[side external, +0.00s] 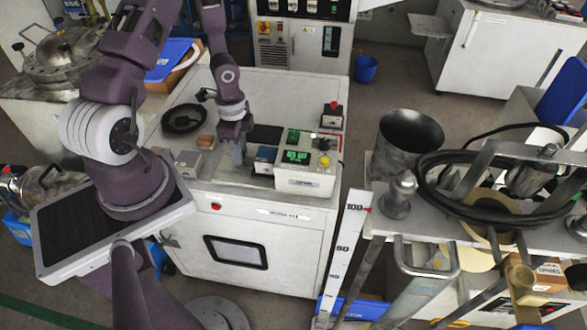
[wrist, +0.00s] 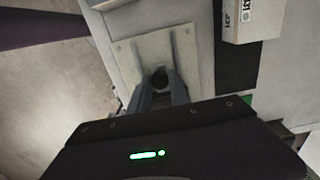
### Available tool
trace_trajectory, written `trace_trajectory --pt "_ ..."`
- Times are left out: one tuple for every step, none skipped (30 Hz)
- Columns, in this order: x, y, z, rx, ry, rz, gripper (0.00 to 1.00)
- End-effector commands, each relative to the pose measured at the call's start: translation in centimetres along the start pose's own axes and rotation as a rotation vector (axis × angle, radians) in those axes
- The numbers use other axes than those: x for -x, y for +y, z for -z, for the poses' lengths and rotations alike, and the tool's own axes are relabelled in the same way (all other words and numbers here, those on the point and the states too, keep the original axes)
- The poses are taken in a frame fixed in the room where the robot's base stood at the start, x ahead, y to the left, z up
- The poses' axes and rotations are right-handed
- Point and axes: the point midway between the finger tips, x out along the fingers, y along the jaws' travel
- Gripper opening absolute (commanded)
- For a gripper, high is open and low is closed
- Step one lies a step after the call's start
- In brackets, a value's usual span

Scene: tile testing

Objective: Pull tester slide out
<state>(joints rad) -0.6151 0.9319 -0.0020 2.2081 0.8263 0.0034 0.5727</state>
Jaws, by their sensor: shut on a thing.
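The tester (side external: 308,182) is a white box with green lit displays on the white cabinet top. My gripper (side external: 238,158) points down just left of the tester, low over the cabinet top. In the wrist view my gripper (wrist: 160,92) has its two fingers on either side of a dark round knob (wrist: 160,76), shut on it. The knob stands on a pale flat plate with small corner screws, which appears to be the tester slide (wrist: 134,52). In the side view, the arm and gripper hide the knob. How far out the slide stands is unclear.
A dark pan-like ring (side external: 184,119) and small boxes (side external: 188,163) lie left of my gripper on the cabinet top. A red-topped switch box (side external: 332,116) stands behind the tester. In the wrist view a pale labelled box (wrist: 250,22) is at upper right.

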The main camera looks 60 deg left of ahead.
Motion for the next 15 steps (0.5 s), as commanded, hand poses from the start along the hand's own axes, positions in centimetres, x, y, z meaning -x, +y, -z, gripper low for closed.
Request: trace_trajectory --pt "0.1 -0.1 -0.2 0.001 0.002 0.005 0.0" --pt "0.1 -0.2 -0.3 0.001 0.002 0.005 0.0" --pt "0.1 -0.2 -0.5 0.001 0.002 0.005 0.0" --pt "0.1 -0.2 -0.7 0.002 0.002 0.005 0.0" --pt "0.1 -0.2 -0.8 0.002 0.002 0.005 0.0" --pt "0.1 -0.2 -1.1 0.003 0.002 0.005 0.0" --pt "0.1 -0.2 -1.2 0.003 0.002 0.005 0.0" --pt "0.1 -0.2 -1.4 0.003 0.002 0.005 0.0" --pt "0.1 -0.2 -1.6 0.002 0.002 0.004 0.0" --pt "0.1 -0.1 -1.7 0.002 0.002 0.004 0.0" --pt "0.1 -0.1 -1.9 0.001 0.001 0.004 0.0" --pt "0.1 -0.1 -2.1 0.001 0.001 0.004 0.0" --pt "0.1 -0.1 -2.2 0.001 0.001 0.004 0.0" --pt "0.1 -0.2 -2.4 0.002 0.001 0.004 0.0" --pt "0.1 -0.2 -2.6 0.002 0.001 0.005 0.0"
